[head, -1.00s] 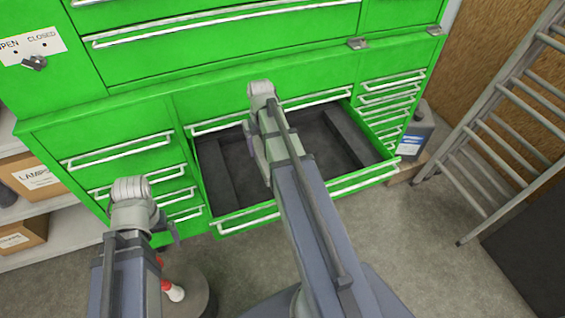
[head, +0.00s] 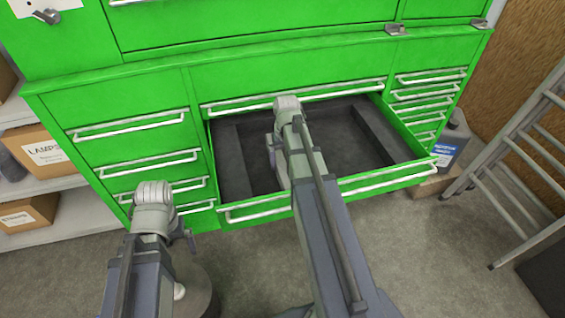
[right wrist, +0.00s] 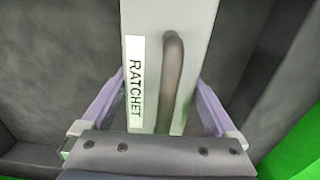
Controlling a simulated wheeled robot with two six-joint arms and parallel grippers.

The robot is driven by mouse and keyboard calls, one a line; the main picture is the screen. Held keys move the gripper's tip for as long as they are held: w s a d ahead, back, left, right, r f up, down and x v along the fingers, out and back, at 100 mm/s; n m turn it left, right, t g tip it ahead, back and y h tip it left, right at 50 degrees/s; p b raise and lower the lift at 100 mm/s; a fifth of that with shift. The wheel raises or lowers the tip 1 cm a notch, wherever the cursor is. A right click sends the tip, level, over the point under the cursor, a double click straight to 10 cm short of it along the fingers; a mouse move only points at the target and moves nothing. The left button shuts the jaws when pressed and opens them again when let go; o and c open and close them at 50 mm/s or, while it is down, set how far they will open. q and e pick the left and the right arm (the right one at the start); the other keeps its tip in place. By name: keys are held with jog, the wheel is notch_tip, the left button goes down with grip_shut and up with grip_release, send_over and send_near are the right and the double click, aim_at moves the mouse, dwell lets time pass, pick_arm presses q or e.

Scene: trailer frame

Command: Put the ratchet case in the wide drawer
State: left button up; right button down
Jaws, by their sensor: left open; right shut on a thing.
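The wide drawer (head: 386,178) of the green cabinet stands pulled out, with a dark lining and dark raised strips inside. My right gripper (right wrist: 160,112) is over or inside this drawer; in the head view my own arm hides its fingers. In the right wrist view it is shut on the ratchet case (right wrist: 190,30), a light grey case with a white RATCHET label and a grey handle. Dark drawer lining shows around the case; whether the case touches the floor I cannot tell. My left gripper (head: 188,238) is outside, in front of the left drawers.
Shut narrow drawers (head: 140,150) are left of the wide drawer and more (head: 430,95) to its right. A grey jug (head: 452,140) and a ladder (head: 520,150) stand at the right. Shelves with cardboard boxes (head: 45,150) are at the left. Part of the drawer's right side is bare.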

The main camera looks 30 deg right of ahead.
aim_at(282, 155)
jog(key=shift+w, duration=0.15)
jog(key=w, duration=0.1)
jog(key=w+d, duration=0.1)
jog(key=w, duration=0.1)
jog(key=shift+w, duration=0.25)
jog(key=shift+w+f+b, duration=0.15)
jog(key=shift+f+b, duration=0.35)
jog(key=shift+f, duration=0.2)
jog(key=shift+r, duration=0.15)
grip_release()
